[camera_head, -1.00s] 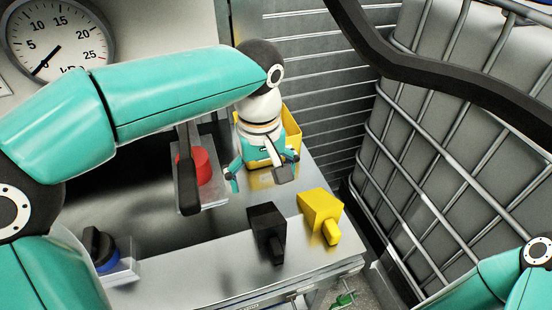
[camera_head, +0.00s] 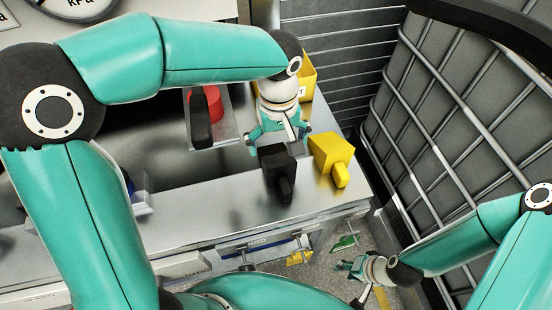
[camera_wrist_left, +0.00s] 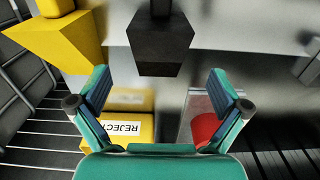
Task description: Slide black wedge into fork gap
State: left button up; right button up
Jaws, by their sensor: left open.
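The black wedge (camera_head: 279,172) lies on the metal bench top, its narrow stem pointing toward the front edge. It also shows at the top middle of the left wrist view (camera_wrist_left: 161,45). My left gripper (camera_head: 279,137) is open and empty at the wedge's far side. In the left wrist view its fingers (camera_wrist_left: 158,86) are spread wider than the wedge, which appears just beyond the tips. My right gripper (camera_head: 350,266) is low at the right, over the floor, apart from the wedge; its jaw opening is too small to judge. I cannot make out a fork gap.
A yellow wedge-shaped block (camera_head: 331,156) sits close right of the black one. Behind my left gripper is a yellow bin (camera_head: 307,78), labelled REJECT in the wrist view. A red round part (camera_head: 213,101) and black handle (camera_head: 200,120) stand left. Bare bench lies front left.

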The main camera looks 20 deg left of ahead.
aim_at(278, 159)
pick_arm(q)
notch_tip(278, 159, down, 8)
jog(key=shift+r, duration=0.15)
dwell(0.3)
jog(key=c, duration=1.5)
